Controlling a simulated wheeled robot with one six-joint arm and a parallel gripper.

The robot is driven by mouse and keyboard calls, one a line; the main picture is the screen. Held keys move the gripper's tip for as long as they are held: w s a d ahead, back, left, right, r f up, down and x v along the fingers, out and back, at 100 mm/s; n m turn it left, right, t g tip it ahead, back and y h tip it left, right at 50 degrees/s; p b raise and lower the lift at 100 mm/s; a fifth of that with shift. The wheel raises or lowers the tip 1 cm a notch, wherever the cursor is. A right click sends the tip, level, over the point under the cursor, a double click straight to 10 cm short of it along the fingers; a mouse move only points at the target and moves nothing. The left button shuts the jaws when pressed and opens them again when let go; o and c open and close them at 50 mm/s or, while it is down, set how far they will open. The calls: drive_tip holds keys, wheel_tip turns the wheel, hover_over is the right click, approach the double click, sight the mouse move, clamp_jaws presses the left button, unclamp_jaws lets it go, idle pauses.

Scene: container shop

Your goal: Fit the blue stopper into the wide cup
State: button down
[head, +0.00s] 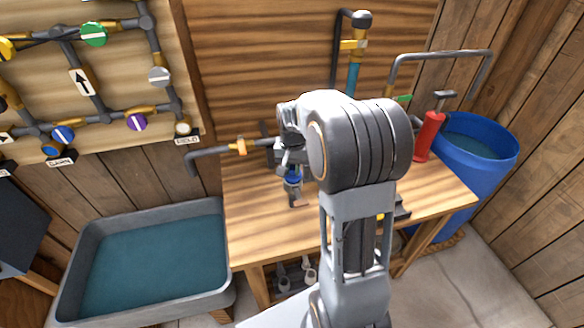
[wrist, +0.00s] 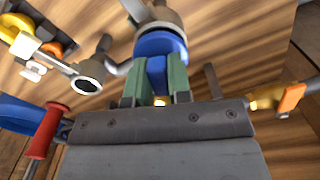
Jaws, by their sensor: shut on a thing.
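My gripper (wrist: 160,92) is shut on the narrow grip of the blue stopper (wrist: 160,44), between two green finger pads. In the head view my gripper (head: 291,172) points down over the wooden bench, with the blue of the stopper (head: 292,181) at its tip. A beige-grey round piece (wrist: 160,18), perhaps the wide cup, shows right behind the stopper's disc in the wrist view. I cannot tell whether the stopper sits in it or only lines up with it. My arm hides part of the bench in the head view.
A grey fitting with a dark round opening (wrist: 88,85) lies beside the stopper. A water trough (head: 75,275) is at left. A bent pipe (head: 205,153) juts over the bench's left edge.

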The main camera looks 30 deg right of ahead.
drive_tip(key=shift+f+b, duration=0.4)
drive_tip(key=shift+f, duration=0.2)
drive_tip(key=c, duration=1)
unclamp_jaws()
wheel_tip(320, 180, up, 14)
drive_tip(key=shift+f, duration=0.1)
